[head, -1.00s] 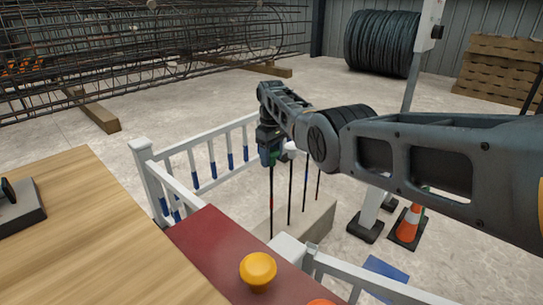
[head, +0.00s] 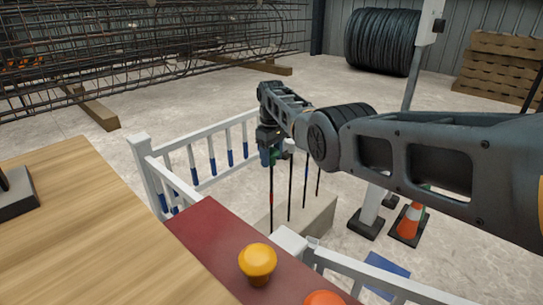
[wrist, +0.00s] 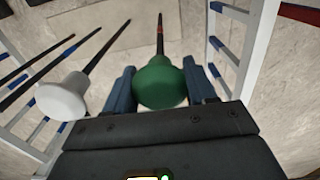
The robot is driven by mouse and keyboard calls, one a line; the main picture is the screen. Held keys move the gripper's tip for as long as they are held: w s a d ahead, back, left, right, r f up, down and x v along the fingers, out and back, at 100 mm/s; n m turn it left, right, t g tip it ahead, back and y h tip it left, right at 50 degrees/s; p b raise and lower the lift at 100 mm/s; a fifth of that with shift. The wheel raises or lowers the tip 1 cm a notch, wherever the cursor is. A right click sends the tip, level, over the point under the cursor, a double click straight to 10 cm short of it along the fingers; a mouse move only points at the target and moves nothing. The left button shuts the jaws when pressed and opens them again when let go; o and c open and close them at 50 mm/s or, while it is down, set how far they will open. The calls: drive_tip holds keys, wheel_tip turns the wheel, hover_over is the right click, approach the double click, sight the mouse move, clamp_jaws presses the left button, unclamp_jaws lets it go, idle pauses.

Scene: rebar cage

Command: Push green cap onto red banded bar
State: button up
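A green cap (wrist: 160,82) sits between the two blue fingers of my gripper (wrist: 160,88) in the wrist view, with a finger close against each side. The red banded bar (wrist: 160,30) runs out from behind the cap, in line with it. How far the bar's tip goes into the cap is hidden. In the head view the red banded bar (head: 271,200) stands upright directly below my gripper (head: 271,157), and a bit of green shows at the fingers. A white cap (wrist: 62,97) covers the end of a neighbouring bar, left of my gripper in the wrist view.
Other dark bars (head: 290,195) stand in the concrete block (head: 318,222), close to the red banded one. White railings (head: 205,160) enclose the block. A red ledge (head: 212,245) with a yellow-orange cap (head: 257,260) and a wooden table (head: 80,235) lie in front. A traffic cone (head: 410,222) stands right.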

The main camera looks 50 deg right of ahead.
sight(271, 149)
drive_tip(key=o, duration=0.5)
drive_tip(key=shift+o, duration=0.2)
drive_tip(key=shift+r+p, duration=1.6)
drive_tip(key=shift+r, duration=2.3)
